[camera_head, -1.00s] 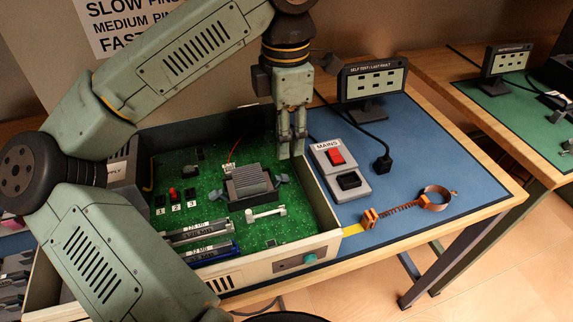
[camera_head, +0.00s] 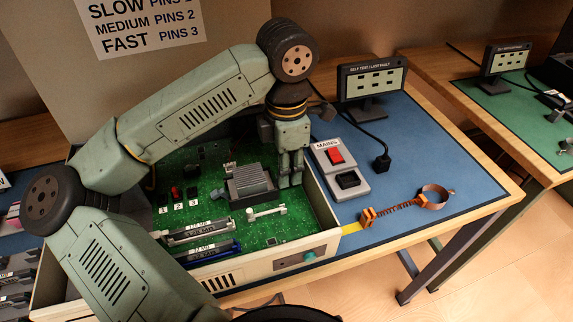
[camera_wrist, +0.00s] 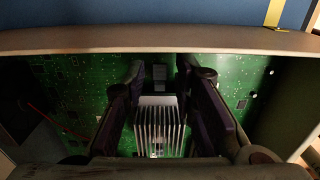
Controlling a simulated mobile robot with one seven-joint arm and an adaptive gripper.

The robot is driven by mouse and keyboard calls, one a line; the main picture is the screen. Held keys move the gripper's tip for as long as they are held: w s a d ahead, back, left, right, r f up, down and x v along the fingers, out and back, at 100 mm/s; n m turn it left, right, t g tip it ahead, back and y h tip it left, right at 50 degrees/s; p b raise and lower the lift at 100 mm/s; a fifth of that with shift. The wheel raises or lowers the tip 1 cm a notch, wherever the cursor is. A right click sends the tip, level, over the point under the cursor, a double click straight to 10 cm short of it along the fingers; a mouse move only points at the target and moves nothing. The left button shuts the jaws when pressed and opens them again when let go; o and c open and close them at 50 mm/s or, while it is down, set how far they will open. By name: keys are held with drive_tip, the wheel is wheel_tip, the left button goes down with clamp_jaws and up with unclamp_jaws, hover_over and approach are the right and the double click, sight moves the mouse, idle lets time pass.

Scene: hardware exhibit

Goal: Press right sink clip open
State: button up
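The grey finned heat sink (camera_head: 250,183) sits on the green circuit board (camera_head: 225,222) inside the open case. In the wrist view its pale fins (camera_wrist: 160,125) show low in the middle. A small grey piece (camera_wrist: 160,77), which looks like the right sink clip, lies just beyond the fins, between my fingertips. My gripper (camera_head: 290,183) points down at the right side of the heat sink, and hides that clip in the head view. In the wrist view my gripper (camera_wrist: 160,68) has its fingers apart with nothing held. I cannot tell whether it touches the clip.
The case's right wall (camera_wrist: 160,40) is close beyond my fingers. A white lever (camera_head: 267,212) and memory modules (camera_head: 195,232) are in front of the heat sink. The mains switch box (camera_head: 340,168), a monitor (camera_head: 372,80) and a wrist strap (camera_head: 408,204) are on the blue mat.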

clamp_jaws()
drive_tip(key=shift+d+f+y+b, duration=0.15)
drive_tip(key=shift+f+y+b, duration=0.15)
drive_tip(key=shift+b, duration=0.3)
drive_tip(key=shift+d+r+y, duration=0.1)
drive_tip(key=shift+r+y, duration=0.05)
drive_tip(key=shift+y, duration=0.15)
drive_tip(key=shift+o, duration=1.4)
unclamp_jaws()
drive_tip(key=shift+w, duration=0.1)
drive_tip(key=shift+r, duration=0.1)
